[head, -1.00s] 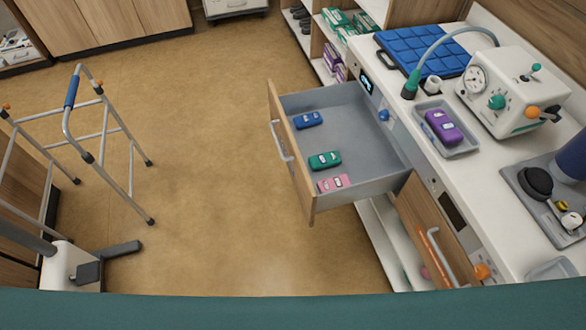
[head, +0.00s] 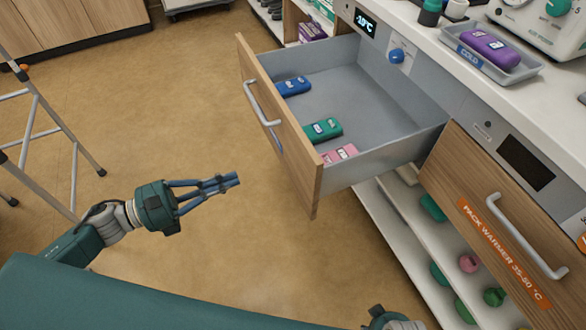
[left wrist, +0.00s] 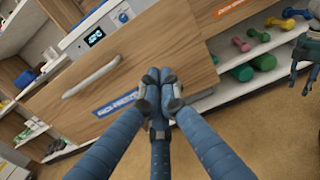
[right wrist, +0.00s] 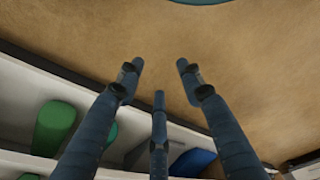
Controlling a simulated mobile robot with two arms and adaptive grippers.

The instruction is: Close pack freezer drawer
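The pack freezer drawer (head: 290,140) is pulled out, with a wooden front, a grey inside and a bar handle (head: 262,104). A blue pack (head: 293,87), a green pack (head: 322,131) and a pink pack (head: 340,153) lie in it. My left gripper (head: 228,182) is in front of the drawer front, apart from it, with its fingers together and nothing between them. In the left wrist view its fingertips (left wrist: 158,82) point at the drawer front (left wrist: 130,85), near the handle (left wrist: 91,76). My right gripper (right wrist: 160,65) has its fingers apart, with nothing between them, low over the floor.
The pack warmer drawer (head: 505,225) at right is shut. Dumbbells (head: 469,263) lie on a low shelf below. A purple pack (head: 491,46) lies in a tray on the counter. A walking frame (head: 45,130) stands at left. The floor between is clear.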

